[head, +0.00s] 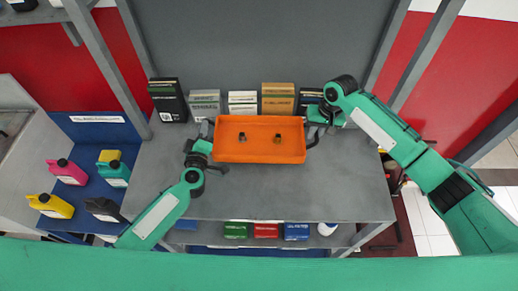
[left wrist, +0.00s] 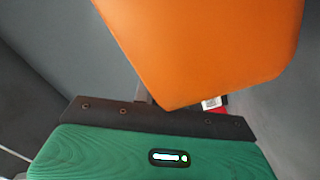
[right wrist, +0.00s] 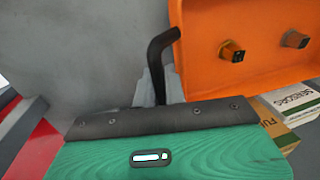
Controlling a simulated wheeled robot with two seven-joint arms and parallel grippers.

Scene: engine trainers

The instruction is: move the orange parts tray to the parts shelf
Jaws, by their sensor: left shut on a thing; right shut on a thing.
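The orange parts tray (head: 260,151) is in the middle of the head view, over a grey worktop, with two small brownish parts inside. My left gripper (head: 210,146) is shut at the tray's left end. My right gripper (head: 316,128) is shut at its right end. The left wrist view shows a plain orange face of the tray (left wrist: 215,50) close up. The right wrist view shows the tray's inside (right wrist: 265,75) and a dark bent piece at its edge. The exact grip points are partly hidden. I cannot tell whether the tray touches the worktop.
Books and boxes, such as a tan one (head: 278,98) and a black binder (head: 168,100), stand along the worktop's back. The grey worktop (head: 290,195) is clear in front. Coloured boxes (head: 266,231) sit on a lower level. Jugs (head: 67,172) stand on a blue surface at left.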

